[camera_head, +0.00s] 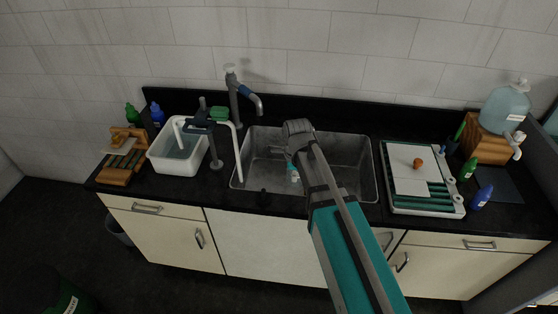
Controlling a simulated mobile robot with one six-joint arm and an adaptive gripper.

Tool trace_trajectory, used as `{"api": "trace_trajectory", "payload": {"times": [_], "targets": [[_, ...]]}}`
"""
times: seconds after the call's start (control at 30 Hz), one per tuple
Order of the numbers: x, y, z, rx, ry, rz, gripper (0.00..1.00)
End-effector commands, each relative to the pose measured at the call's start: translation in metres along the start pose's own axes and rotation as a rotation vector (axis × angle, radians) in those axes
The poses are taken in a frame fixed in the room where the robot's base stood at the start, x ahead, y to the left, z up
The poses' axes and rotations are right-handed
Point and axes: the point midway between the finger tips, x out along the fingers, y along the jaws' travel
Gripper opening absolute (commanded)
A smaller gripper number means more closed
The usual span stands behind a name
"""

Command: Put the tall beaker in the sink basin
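The grey metal sink basin (345,150) is set in the black counter at the middle. My arm reaches up from the bottom right, and its end is over the basin. My gripper (292,166) is small and mostly hidden by my own wrist and forearm; its fingers do not show clearly. A small teal and white thing (294,175) shows just below my wrist, inside the basin's outline; I cannot tell whether it is held. I cannot make out a tall beaker for certain.
A dark blue-grey tap (236,85) stands behind the basin. A white tub (178,158) with water is on the left, near a wooden rack (124,160). A white-and-green drying tray (400,206) is on the right, before a water jug (504,108) on a wooden stand.

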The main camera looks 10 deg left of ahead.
Motion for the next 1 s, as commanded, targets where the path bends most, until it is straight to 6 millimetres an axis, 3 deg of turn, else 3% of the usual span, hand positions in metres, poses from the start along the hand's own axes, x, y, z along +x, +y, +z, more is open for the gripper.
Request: {"api": "trace_trajectory", "payload": {"times": [0.27,0.47,1.0], "targets": [[0.004,-0.006,-0.005,0.012,0.0,0.0,0.0],[0.021,-0.025,0.001,0.019,0.0,-0.001,0.0],[0.111,-0.126,0.043,0.049,0.001,-0.004,0.0]]}}
